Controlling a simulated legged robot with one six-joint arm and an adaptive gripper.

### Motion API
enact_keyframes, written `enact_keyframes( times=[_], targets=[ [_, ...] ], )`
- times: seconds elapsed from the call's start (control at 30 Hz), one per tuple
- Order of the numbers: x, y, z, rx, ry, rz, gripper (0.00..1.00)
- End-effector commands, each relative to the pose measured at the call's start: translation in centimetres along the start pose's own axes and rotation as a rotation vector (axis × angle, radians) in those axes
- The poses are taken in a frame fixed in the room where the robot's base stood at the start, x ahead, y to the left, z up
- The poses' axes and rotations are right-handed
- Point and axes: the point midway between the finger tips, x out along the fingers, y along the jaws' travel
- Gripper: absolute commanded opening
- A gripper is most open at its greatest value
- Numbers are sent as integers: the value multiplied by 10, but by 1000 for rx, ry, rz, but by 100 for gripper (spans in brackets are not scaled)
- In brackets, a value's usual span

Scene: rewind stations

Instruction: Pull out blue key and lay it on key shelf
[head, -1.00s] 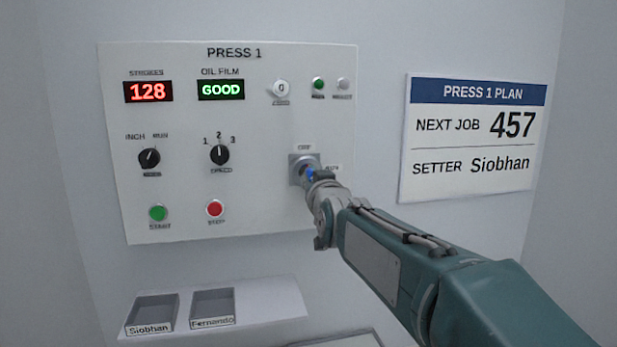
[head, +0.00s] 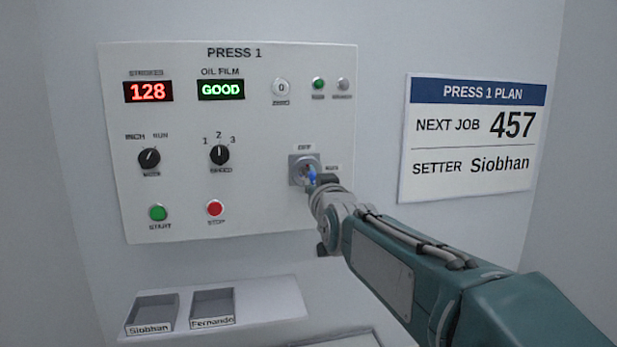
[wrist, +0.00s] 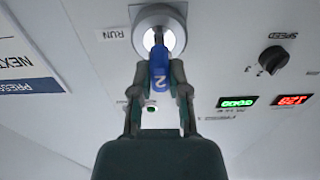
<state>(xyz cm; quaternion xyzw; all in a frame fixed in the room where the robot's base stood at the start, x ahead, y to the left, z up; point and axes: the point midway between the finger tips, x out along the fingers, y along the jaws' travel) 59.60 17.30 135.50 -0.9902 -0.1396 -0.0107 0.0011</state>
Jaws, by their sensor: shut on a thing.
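The blue key (head: 312,178) is at the key switch (head: 295,172) on the right of the press panel. I cannot tell how much of the shaft is inside. My gripper (head: 322,183) is shut on the key's blue head, with one finger on each side in the wrist view (wrist: 160,80). The key shelf (head: 265,302) is below the panel at the lower left, with trays marked Siobhan (head: 152,297) and Fernando (head: 212,294).
The panel (head: 260,130) has knobs, a green start button (head: 158,212) and a red stop button (head: 215,208). A plan sign (head: 473,138) names Siobhan as setter. The shelf's right part is bare, and both trays look empty.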

Motion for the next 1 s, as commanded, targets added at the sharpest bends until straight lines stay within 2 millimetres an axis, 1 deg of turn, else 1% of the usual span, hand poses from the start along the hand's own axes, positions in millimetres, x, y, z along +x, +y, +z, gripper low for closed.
enact_keyframes(
  times=[0.4,1.0],
  targets=[
    [-3,0,-1,0,2,0,0],
    [-34,0,-1,0,2,0,0]
  ],
)
